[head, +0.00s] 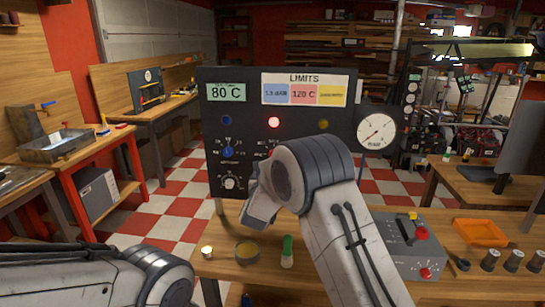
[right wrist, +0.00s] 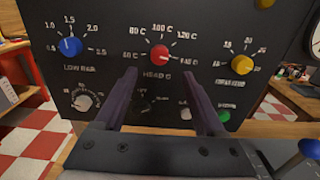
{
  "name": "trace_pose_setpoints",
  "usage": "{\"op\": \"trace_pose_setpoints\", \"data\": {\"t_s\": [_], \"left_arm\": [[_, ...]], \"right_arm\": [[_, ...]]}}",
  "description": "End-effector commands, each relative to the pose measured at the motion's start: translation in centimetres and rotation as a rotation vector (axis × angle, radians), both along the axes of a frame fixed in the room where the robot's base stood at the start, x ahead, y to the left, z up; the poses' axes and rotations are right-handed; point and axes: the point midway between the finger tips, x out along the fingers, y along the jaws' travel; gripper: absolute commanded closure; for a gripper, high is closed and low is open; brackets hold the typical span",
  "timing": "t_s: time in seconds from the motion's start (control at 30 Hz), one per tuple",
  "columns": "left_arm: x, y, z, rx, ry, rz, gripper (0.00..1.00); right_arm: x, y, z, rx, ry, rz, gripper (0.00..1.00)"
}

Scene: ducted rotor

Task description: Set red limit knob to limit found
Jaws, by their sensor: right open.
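The red limit knob (right wrist: 158,57) sits on the dark panel in the right wrist view, above the label "HEAD C", with a temperature scale around it. I cannot tell its pointer's exact setting. My right gripper (right wrist: 160,76) is open, its fingers just below the knob, one to each side; contact is not visible. In the head view my right arm hides the red knob. The limits card (head: 304,91) shows "120 C" on its red field. The green display (head: 226,92) reads "80 C". My left arm enters at lower left; its gripper is out of view.
A blue knob (right wrist: 70,47) and a yellow knob (right wrist: 241,63) flank the red one. A red lamp (head: 274,122) glows on the panel. A gauge (head: 376,131) is at its right. A grey control box (head: 408,248) and orange tray (head: 481,233) are on the bench.

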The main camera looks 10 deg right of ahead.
Motion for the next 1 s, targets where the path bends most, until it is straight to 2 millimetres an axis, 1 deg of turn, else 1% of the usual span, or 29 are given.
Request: {"op": "trace_pose_setpoints", "data": {"t_s": [0.03,0.2,0.4,0.6,0.9,0.93,0.97,1.0], "left_arm": [[0.0,0.0,0.8,0.000,0.000,0.000,0.50],[0.0,0.0,2.1,0.000,0.000,0.000,0.50],[0.0,0.0,3.1,0.000,0.000,0.000,0.50],[0.0,0.0,3.4,0.000,0.000,0.000,0.50],[0.0,0.0,3.4,0.000,0.000,0.000,0.50],[0.0,0.0,3.4,0.000,0.000,0.000,0.50],[0.0,0.0,3.4,0.000,0.000,0.000,0.50],[0.0,0.0,3.4,0.000,0.000,0.000,0.50]], "right_arm": [[0.9,-0.4,0.3,-0.001,0.000,-0.003,0.28],[4.0,-1.4,0.3,-0.003,0.002,-0.001,0.28],[6.6,-2.2,0.2,-0.002,0.003,0.000,0.28],[7.8,-2.5,0.1,-0.003,0.003,0.001,0.28],[8.0,-2.6,0.0,-0.003,0.003,0.002,0.28],[8.0,-2.6,0.0,-0.003,0.003,0.002,0.36],[7.9,-2.6,0.0,-0.003,0.003,0.002,0.47],[7.9,-2.6,0.0,-0.003,0.003,0.002,0.63]]}}
